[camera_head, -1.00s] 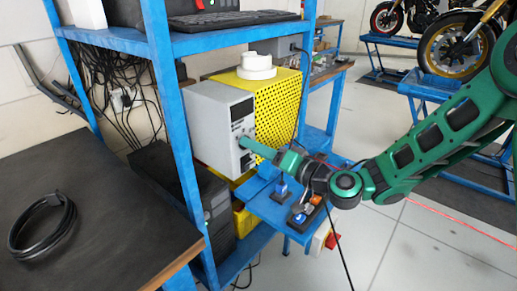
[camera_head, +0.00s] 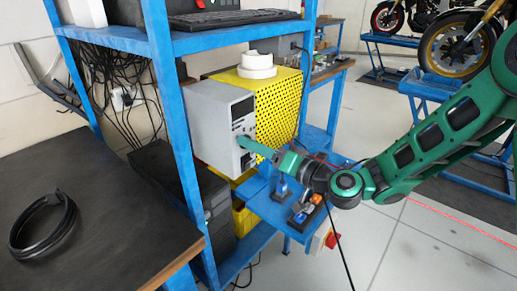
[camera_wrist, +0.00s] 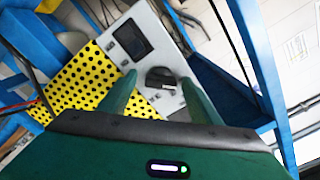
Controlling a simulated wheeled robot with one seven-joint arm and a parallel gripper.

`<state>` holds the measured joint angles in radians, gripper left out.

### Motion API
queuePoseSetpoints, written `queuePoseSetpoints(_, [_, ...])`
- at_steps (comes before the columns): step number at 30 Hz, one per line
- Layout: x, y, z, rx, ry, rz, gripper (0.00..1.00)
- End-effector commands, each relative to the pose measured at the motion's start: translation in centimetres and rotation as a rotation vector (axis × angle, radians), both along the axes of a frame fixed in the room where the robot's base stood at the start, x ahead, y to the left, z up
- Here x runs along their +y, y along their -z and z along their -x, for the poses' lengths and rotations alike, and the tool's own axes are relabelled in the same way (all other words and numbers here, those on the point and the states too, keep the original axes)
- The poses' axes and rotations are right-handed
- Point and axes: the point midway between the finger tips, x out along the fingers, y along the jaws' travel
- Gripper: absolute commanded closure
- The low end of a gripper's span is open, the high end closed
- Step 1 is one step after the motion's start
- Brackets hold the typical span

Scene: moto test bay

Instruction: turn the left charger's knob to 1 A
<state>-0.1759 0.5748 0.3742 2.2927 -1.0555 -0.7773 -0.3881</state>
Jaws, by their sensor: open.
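My gripper (camera_head: 246,143) reaches the panel from the right. In the wrist view its two green fingers (camera_wrist: 158,84) are apart, one on each side of the knob. I cannot tell whether they touch it. The knob's pointer and scale marks are too small to read.
A low blue shelf (camera_head: 262,208) with small parts lies below my wrist. A dark bench (camera_head: 120,215) with a cable coil (camera_head: 43,228) is at left.

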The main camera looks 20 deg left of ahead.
Motion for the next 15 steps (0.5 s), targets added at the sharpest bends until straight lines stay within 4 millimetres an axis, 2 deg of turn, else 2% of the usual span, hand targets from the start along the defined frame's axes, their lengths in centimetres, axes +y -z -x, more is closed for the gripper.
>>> queuePoseSetpoints(5, [-0.9, 0.0, 0.3, 0.002, 0.001, 0.001, 0.42])
queuePoseSetpoints(15, [-6.6, 0.2, 2.5, 0.005, 0.004, 0.002, 0.42])
